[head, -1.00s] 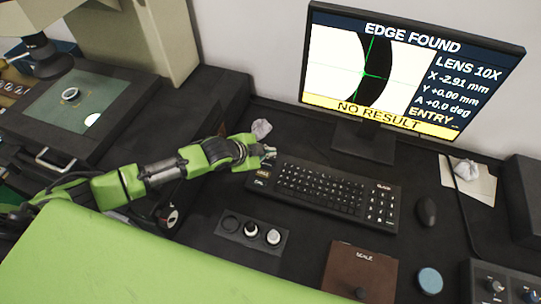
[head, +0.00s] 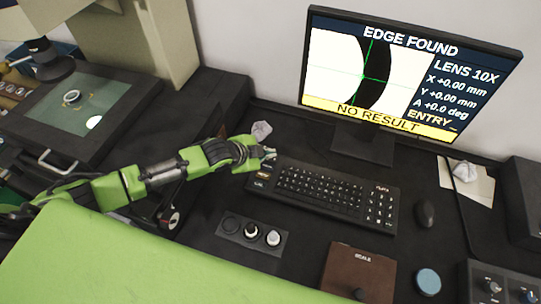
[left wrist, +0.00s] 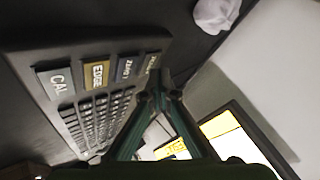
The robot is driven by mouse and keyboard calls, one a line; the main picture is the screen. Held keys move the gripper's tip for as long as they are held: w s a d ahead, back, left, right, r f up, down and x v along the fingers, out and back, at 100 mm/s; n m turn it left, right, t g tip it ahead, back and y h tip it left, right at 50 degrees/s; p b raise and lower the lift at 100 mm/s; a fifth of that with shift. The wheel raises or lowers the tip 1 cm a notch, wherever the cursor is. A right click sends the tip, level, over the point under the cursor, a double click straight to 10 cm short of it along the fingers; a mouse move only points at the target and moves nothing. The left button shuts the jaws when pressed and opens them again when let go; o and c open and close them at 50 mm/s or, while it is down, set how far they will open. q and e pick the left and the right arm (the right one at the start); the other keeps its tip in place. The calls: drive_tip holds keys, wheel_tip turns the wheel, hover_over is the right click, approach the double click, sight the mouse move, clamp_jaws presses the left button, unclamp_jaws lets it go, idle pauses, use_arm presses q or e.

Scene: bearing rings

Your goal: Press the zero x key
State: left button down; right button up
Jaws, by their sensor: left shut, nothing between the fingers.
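The black keyboard (head: 325,193) lies in front of the monitor. Its left end carries larger keys: in the left wrist view a CAL key (left wrist: 57,82), a yellow EDGE key (left wrist: 97,74), a dark key (left wrist: 130,67) whose small label looks like ZERO, and another key (left wrist: 153,62) too oblique to read. My left gripper (head: 269,153) is shut and empty at the keyboard's far left corner; its tips (left wrist: 160,92) are beside the last keys. Whether they touch a key I cannot tell. The monitor (head: 410,75) reads EDGE FOUND, X +0.00, Y +0.00, NO RESULT. My right gripper is out of view.
Crumpled paper (head: 261,130) lies just behind my left gripper. A knob panel (head: 252,232), a brown SCALE box (head: 358,270) and a mouse (head: 426,213) stand around the keyboard. A microscope stage (head: 80,105) holding a ring is at left.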

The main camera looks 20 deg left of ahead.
use_arm(q)
drive_tip(key=shift+r, duration=0.3)
wheel_tip(320, 180, up, 5)
drive_tip(key=p, duration=0.5)
